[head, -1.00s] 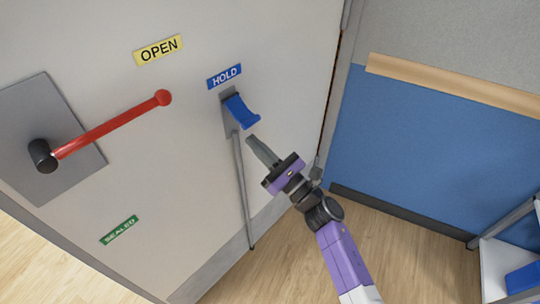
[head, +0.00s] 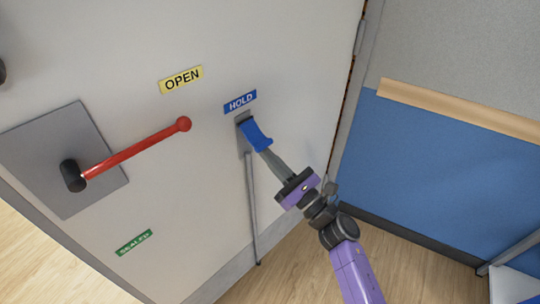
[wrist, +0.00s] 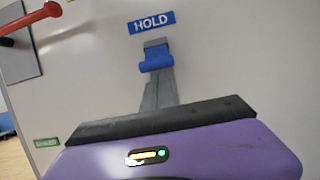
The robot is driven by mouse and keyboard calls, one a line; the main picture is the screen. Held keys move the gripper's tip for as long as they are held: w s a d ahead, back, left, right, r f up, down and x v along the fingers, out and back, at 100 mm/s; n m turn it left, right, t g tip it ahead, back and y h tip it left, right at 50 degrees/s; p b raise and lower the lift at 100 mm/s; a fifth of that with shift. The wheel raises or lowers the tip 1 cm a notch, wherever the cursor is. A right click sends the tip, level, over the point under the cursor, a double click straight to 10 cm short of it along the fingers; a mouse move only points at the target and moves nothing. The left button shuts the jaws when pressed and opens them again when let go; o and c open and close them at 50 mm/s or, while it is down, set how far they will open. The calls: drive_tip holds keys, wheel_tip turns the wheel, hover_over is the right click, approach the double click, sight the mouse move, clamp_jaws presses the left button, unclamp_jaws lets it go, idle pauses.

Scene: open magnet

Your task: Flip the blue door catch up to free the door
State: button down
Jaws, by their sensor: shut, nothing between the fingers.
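The blue door catch (head: 255,133) sits on a small grey plate on the pale door, just under the blue HOLD label (head: 240,101). It slants down and outward from its top. It also shows in the wrist view (wrist: 156,59). My gripper (head: 268,154) is shut and empty, its fingertips at the lower end of the catch. In the wrist view the fingers (wrist: 158,88) rise to just below the catch's lower edge. I cannot tell whether they touch it. A grey rod (head: 252,210) hangs below the catch plate.
A red lever handle (head: 135,150) on a grey plate points up and right, towards the yellow OPEN label (head: 181,79). A green SEALED label (head: 134,242) is lower left. A blue wall panel (head: 440,170) with a wooden rail (head: 460,110) stands right of the door.

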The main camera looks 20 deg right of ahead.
sight(266, 144)
drive_tip(key=shift+s+r+p, duration=0.15)
drive_tip(key=shift+r+p, duration=0.25)
drive_tip(key=shift+p, duration=0.2)
drive_tip(key=r+g+p, duration=0.1)
drive_tip(key=p, duration=0.4)
drive_tip(key=s+r+g+h+p, duration=0.1)
drive_tip(key=p, duration=0.2)
drive_tip(key=shift+s+d+r+g+p, duration=0.1)
drive_tip(key=shift+d+r+g+p, duration=0.2)
drive_tip(key=shift+r+p, duration=0.05)
drive_tip(key=shift+s+d+r+p, duration=0.15)
drive_tip(key=shift+r+p, duration=0.25)
drive_tip(key=shift+r, duration=0.45)
drive_tip(key=shift+s+a+r+p, duration=0.15)
drive_tip(key=shift+r+p, duration=0.25)
drive_tip(key=shift+r, duration=0.45)
drive_tip(key=shift+d, duration=0.1)
drive_tip(key=shift+f, duration=0.1)
